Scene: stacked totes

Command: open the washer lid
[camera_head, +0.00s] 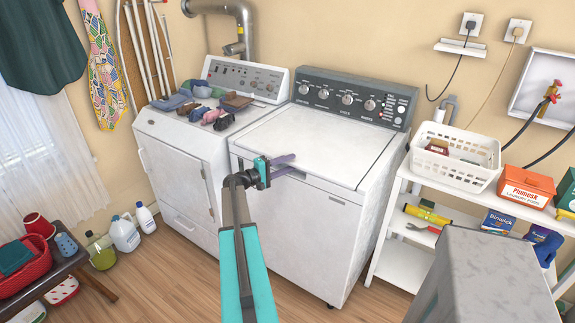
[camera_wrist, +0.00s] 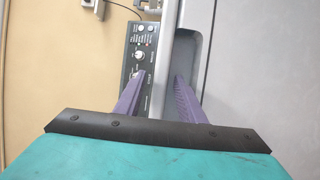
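The white washer (camera_head: 310,215) stands right of centre in the head view, with a dark control panel (camera_head: 350,98) at its back. Its flat white lid (camera_head: 325,140) lies shut. My gripper (camera_head: 292,163) is at the lid's front edge, toward the left, with its purple fingers spread apart. In the wrist view, the lid's edge (camera_wrist: 165,60) runs between the fingers of my gripper (camera_wrist: 159,76). One finger is on the lid's top side, the other at the grey recess (camera_wrist: 187,48) under the lip. Gaps show beside the fingers; I cannot tell whether either touches.
A second white machine (camera_head: 180,165) stands left of the washer, with folded clothes (camera_head: 208,105) on top. A white shelf (camera_head: 405,255) with a basket (camera_head: 455,152) and boxes stands at the right. Bottles (camera_head: 124,234) and a bench are at lower left. The wall is behind the panel.

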